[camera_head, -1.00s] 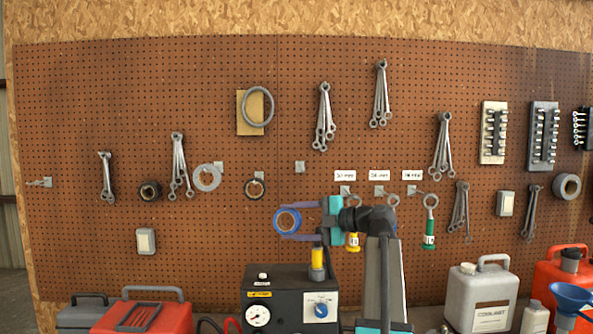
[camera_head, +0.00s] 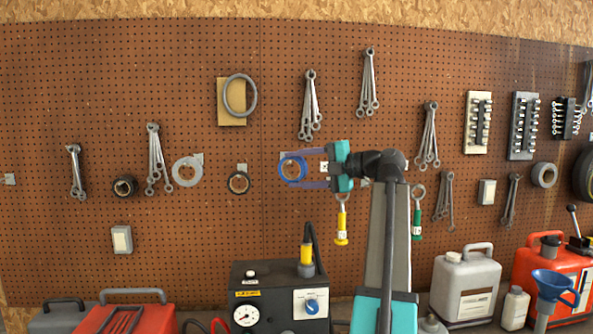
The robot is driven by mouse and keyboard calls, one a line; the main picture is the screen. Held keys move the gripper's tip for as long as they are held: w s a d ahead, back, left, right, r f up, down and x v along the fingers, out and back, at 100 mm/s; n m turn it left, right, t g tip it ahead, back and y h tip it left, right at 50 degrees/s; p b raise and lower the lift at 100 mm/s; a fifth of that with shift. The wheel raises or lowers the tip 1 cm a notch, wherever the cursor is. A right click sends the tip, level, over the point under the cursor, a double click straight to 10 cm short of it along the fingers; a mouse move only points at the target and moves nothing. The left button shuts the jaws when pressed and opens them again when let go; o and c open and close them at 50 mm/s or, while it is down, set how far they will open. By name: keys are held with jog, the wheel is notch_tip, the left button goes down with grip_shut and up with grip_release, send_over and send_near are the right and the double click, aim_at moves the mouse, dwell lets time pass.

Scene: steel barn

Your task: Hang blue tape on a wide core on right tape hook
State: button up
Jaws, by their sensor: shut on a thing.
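The blue tape (camera_head: 283,178) is a ring with a wide open core, seen nearly face-on at the pegboard's middle. My gripper (camera_head: 304,169) reaches in from the right, its two bluish fingers shut on the tape. The right tape hook's pale plate (camera_head: 283,156) shows at the tape's upper left edge. The tape and fingers cover the rest of this hook. I cannot tell whether the hook's prong passes through the core or whether the tape touches the board.
A grey tape roll (camera_head: 178,173) and a dark tape roll (camera_head: 238,191) hang to the left. Yellow (camera_head: 341,240) and green (camera_head: 417,225) tagged tools hang beside my arm. A control box (camera_head: 262,280) stands below. Wrenches (camera_head: 310,120) hang above.

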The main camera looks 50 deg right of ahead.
jog(key=shift+w+d, duration=0.1)
jog(key=w+d+f+b, duration=0.1)
jog(key=w+d+b, duration=0.4)
jog(key=w+d, duration=0.2)
jog(key=shift+w+d+f, duration=0.15)
jog(key=shift+w+f, duration=0.25)
jog(key=shift+w, duration=0.35)
dwell(1.7)
dwell(0.3)
dwell(0.4)
jog(key=o, duration=1.1)
jog(key=shift+w+d+f, duration=0.1)
jog(key=shift+w+f, duration=0.05)
jog(key=b+v, duration=0.3)
jog(key=v, duration=1.1)
